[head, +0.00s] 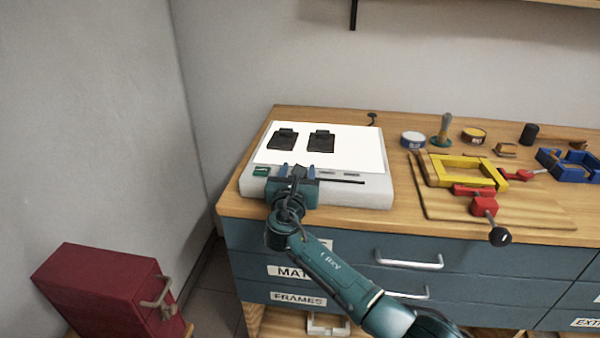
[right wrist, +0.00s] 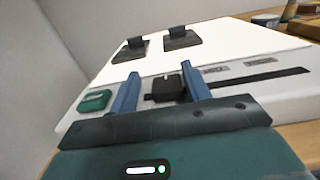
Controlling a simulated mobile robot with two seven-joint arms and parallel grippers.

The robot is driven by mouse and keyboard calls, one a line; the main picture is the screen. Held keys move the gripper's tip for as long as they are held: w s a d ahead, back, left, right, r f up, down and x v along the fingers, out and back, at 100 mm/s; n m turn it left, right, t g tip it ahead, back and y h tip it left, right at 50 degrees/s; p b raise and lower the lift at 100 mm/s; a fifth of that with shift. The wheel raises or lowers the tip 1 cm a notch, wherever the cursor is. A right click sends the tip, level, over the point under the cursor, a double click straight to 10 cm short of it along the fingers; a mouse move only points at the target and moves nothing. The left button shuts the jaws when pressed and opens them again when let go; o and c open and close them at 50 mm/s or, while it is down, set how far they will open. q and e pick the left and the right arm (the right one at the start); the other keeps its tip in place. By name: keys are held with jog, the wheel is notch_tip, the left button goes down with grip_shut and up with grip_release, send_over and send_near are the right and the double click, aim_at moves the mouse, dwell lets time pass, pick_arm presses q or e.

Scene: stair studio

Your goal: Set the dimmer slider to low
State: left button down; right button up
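The dimmer slider (right wrist: 167,87) is a small black knob on the front strip of a white light box (head: 375,195). In the right wrist view its dark slot (right wrist: 262,79) runs out to the right of the knob, so the knob is toward the slot's left end. My right gripper (head: 298,171) is over the front strip, its blue fingers open on either side of the knob. The knob is close to the right-hand finger; I cannot tell whether they touch. A clear gap shows at the left-hand finger. My left gripper is not in view.
A green switch (right wrist: 95,101) is left of the fingers. Two black clips (head: 321,141) lie on the lit panel. A yellow frame in a clamp jig (head: 465,171), tins and tools stand on the bench to the right. A red cabinet (head: 100,290) stands at lower left.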

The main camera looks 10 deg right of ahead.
jog(key=shift+o, duration=0.2)
jog(key=shift+d, duration=0.1)
jog(key=p+v, duration=0.1)
jog(key=v, duration=1.2)
jog(key=shift+s, duration=0.15)
